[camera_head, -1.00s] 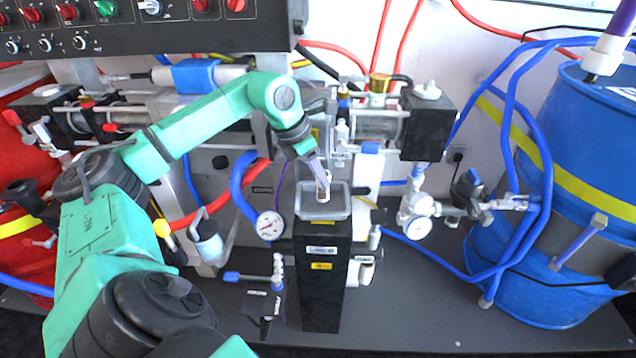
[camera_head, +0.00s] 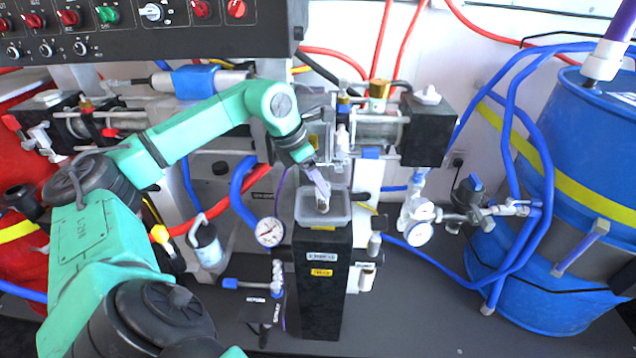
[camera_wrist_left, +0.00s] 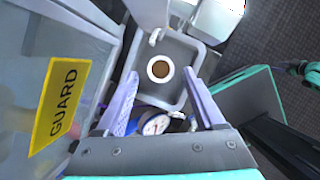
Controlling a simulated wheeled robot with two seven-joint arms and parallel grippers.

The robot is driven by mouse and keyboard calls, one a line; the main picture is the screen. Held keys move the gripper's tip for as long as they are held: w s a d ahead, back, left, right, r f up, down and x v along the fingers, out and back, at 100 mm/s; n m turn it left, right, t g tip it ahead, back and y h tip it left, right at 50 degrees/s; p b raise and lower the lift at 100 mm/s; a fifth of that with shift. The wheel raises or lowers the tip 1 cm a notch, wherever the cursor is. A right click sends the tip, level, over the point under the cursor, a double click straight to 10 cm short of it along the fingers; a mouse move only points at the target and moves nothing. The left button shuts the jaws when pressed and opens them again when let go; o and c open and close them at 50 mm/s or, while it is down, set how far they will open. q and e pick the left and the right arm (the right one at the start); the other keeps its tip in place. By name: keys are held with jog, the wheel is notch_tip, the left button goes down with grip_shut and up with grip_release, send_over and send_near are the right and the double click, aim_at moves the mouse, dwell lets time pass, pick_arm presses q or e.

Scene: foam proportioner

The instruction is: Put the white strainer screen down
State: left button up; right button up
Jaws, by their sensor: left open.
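The white strainer screen (camera_wrist_left: 160,69) is a small white ring with a brown centre. In the left wrist view it sits in the grey tray (camera_wrist_left: 203,52), end-on to the camera, between my fingertips and apart from both. In the head view the tray (camera_head: 340,221) tops a black pedestal, and the screen (camera_head: 322,206) is a small pale and brown piece inside it. My left gripper (camera_head: 320,187) points down into the tray from the upper left. Its lilac fingers (camera_wrist_left: 160,76) are open on either side of the screen. My right gripper is not in view.
The black pedestal (camera_head: 318,290) stands among hoses and fittings. A pressure gauge (camera_head: 269,229) is close on its left; another gauge (camera_head: 418,234) is to the right. A blue drum (camera_head: 540,280) stands at the far right. A yellow GUARD label (camera_wrist_left: 56,105) is on a panel beside the tray.

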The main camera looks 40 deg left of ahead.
pick_arm(q)
jog(key=v, duration=1)
jog(key=shift+s+r+p, duration=0.15)
jog(key=shift+r+p, duration=0.2)
